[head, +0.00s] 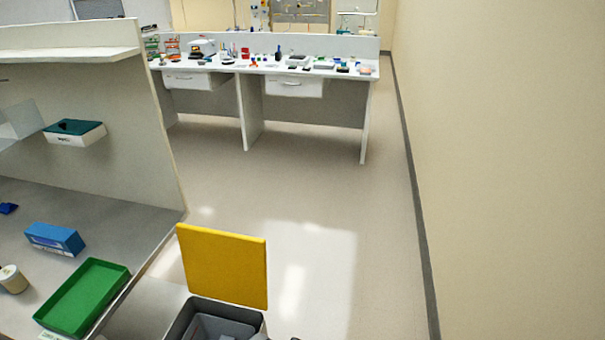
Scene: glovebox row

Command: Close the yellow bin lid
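The yellow bin lid (222,266) stands open, raised nearly upright at the far side of the bin. The grey bin (187,317) is at the bottom edge of the head view, with its mouth uncovered. A grey inner container shows inside it, and its lower part is cut off by the frame. Neither of my grippers can be made out in the head view.
A grey bench (120,215) on the left holds a green tray (85,297), a blue box (55,239) and a beige cup (12,279). Open floor (300,200) lies beyond the bin. A wall (500,170) bounds the right. A cluttered white table (355,75) stands farther back.

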